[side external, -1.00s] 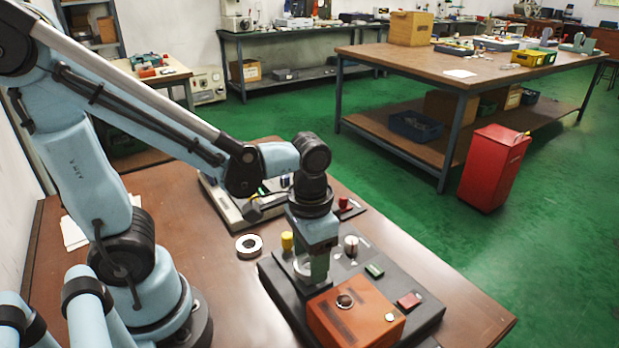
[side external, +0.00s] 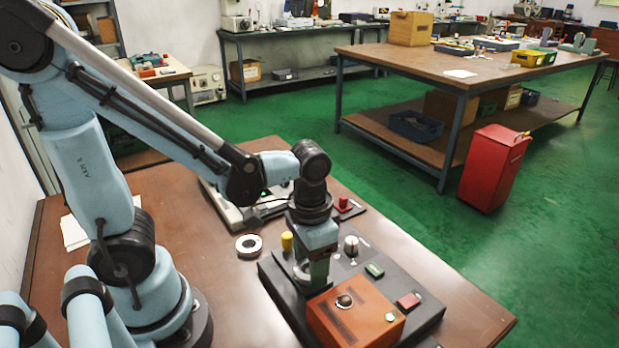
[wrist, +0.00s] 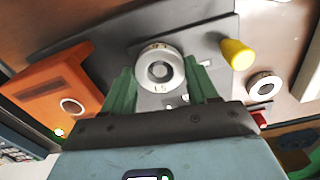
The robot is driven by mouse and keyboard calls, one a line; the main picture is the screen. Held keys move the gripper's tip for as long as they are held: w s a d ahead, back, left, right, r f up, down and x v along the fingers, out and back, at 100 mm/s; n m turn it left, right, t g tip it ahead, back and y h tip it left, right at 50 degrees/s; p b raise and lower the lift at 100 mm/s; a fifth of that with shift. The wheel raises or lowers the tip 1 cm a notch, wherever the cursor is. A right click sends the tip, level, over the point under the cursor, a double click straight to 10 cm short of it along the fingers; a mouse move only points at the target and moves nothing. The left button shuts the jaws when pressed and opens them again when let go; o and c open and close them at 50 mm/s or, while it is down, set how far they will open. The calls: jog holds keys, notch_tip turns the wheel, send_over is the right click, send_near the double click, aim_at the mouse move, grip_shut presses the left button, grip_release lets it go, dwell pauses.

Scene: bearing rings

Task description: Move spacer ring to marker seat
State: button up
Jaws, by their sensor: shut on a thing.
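My gripper (side external: 318,272) points down over the dark fixture plate, low and close to it. In the wrist view its two green fingers (wrist: 160,92) are closed on either side of a pale ring (wrist: 141,67) with dark lettering, which appears to be the spacer ring. In the side view part of this pale ring (side external: 301,274) shows at the left of the fingers. Grey round detail shows through its hole. I cannot tell whether the ring touches the plate. The marker seat is not clearly identifiable; whatever lies under the ring is largely hidden.
An orange block (side external: 355,318) with a round feature stands on the fixture plate (side external: 405,330) in front. A yellow peg (side external: 287,241) and a white-topped knob (side external: 351,245) are close to the gripper. Another ring (side external: 249,245) lies on the brown table. A grey tray stands behind.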

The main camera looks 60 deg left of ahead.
dwell(0.3)
jog(key=o, duration=1.3)
jog(key=shift+r, duration=3.7)
jog(key=shift+w+a+r+n+t, duration=0.25)
jog(key=shift+w+a+t, duration=0.4)
jog(key=shift+t, duration=0.55)
jog(key=shift+w+a+r+n+t, duration=0.25)
jog(key=shift+w+a+t, duration=0.25)
jog(key=shift+a+t, duration=0.55)
jog(key=shift+w+a+r+n+t, duration=0.25)
jog(key=shift+w+a+t, duration=0.3)
jog(key=shift+t, duration=0.8)
